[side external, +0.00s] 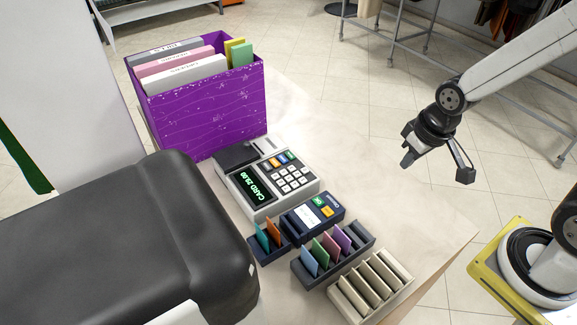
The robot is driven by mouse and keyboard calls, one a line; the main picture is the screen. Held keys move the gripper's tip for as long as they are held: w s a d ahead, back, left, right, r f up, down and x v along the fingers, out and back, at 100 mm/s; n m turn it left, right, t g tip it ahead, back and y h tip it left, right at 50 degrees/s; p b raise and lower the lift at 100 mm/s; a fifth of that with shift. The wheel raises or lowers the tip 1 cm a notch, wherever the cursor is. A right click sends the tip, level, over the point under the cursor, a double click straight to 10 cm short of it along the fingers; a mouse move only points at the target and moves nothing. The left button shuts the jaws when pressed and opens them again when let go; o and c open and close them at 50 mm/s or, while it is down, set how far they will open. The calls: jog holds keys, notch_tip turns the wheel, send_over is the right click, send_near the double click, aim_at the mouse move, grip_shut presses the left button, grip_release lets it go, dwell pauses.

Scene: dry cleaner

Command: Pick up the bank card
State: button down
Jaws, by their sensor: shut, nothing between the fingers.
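Several upright coloured cards stand in slotted holders on the table; I cannot tell which is the bank card. A small dark holder (270,253) has a teal card (262,237) and an orange card (273,232). A longer dark holder (312,279) has a blue card (309,261), a green card (320,253), a pink card (331,246) and a purple card (342,237). My gripper (408,160) is shut and empty, in the air to the upper right of the holders, well apart from them.
A cash register (243,197) reading "CARD 25.00" and a dark blue card terminal (313,213) stand behind the holders. A purple file box (207,113) stands behind; a black padded board (120,235) lies left. The table's right side (420,230) is clear.

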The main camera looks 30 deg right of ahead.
grip_release()
jog(key=m+g+y, duration=0.3)
jog(key=m+y, duration=0.2)
jog(key=m, duration=1.3)
send_near(273, 230)
jog(key=x, duration=0.2)
jog(key=shift+a+f+h, duration=0.15)
jog(key=shift+a+f, duration=0.2)
jog(key=shift+f, duration=0.3)
jog(key=shift+a+f+h, duration=0.15)
jog(key=shift+a+f, duration=0.2)
jog(key=shift+f, duration=0.3)
jog(key=shift+f, duration=0.1)
jog(key=shift+x, duration=2.55)
